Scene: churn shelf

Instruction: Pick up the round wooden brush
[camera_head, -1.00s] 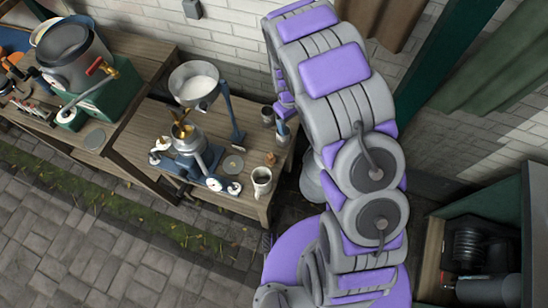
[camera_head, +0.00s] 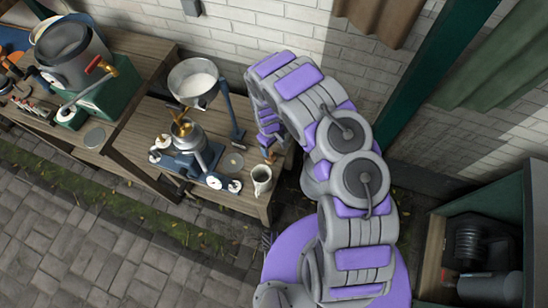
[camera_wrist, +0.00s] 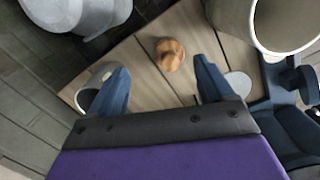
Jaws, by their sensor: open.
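The round wooden brush (camera_wrist: 169,54) is a small, brown, knob-like piece on the wooden bench top in the wrist view. In the head view its brown top (camera_head: 271,158) shows just below my gripper (camera_head: 267,142), near the bench's right end. In the wrist view my gripper (camera_wrist: 160,67) is open, its two blue fingers on either side of the brush in the picture, with nothing between them touching it visibly. The gap in height between fingertips and brush is hard to tell. The brush's underside is hidden.
A pale mug (camera_head: 262,179) stands close to the brush and also shows in the wrist view (camera_wrist: 228,18). A metal cup (camera_wrist: 86,100) is partly behind the left finger. A flat disc (camera_wrist: 238,84) lies near the right finger. A blue-based mill (camera_head: 187,160) stands left.

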